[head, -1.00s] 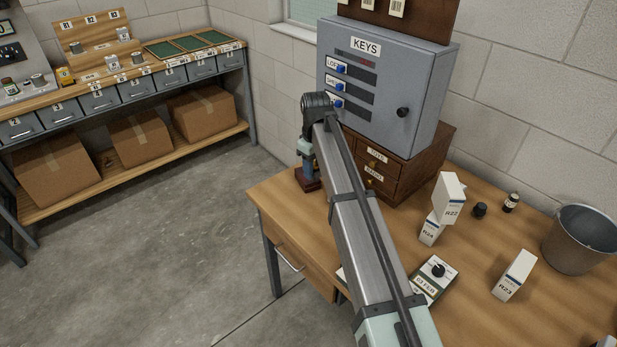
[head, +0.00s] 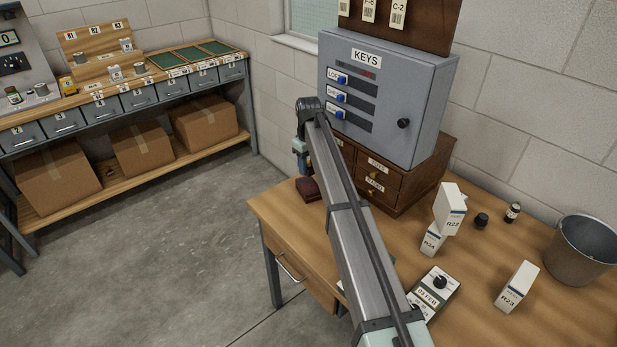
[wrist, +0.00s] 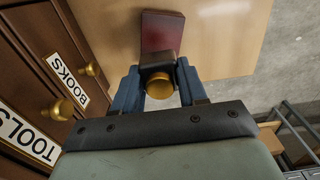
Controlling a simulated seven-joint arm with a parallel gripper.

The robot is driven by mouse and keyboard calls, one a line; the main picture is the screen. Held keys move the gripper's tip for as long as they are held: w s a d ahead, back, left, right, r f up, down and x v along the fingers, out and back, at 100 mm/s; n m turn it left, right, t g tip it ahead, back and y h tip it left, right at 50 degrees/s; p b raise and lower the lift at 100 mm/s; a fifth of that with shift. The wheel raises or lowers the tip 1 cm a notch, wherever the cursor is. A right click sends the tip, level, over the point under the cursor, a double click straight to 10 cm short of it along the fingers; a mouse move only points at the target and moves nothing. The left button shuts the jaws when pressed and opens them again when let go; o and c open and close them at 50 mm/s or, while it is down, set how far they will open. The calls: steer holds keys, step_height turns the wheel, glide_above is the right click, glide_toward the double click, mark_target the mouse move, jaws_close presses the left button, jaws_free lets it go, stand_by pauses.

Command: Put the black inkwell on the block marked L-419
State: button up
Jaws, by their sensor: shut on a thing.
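My gripper (wrist: 158,82) is shut on a dark piece with a round brass-coloured top (wrist: 160,88), seen between the blue fingers in the wrist view. It looks like the black inkwell, though its body is mostly hidden. Below it on the desk lies a dark red block (wrist: 161,32), which also shows in the head view (head: 309,190). In the head view my gripper (head: 301,168) is left of the drawer chest, just above that block, and what it holds is hidden. I can read no L-419 mark in any view.
The wooden drawer chest (head: 391,185) under the grey key cabinet (head: 388,90) is close to my gripper.

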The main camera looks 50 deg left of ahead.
mark_target(308, 185)
steer(key=shift+f, duration=2.35)
steer(key=shift+f, duration=0.1)
steer(key=o, duration=1.1)
step_height(308, 185, up, 12)
steer(key=shift+r, duration=0.1)
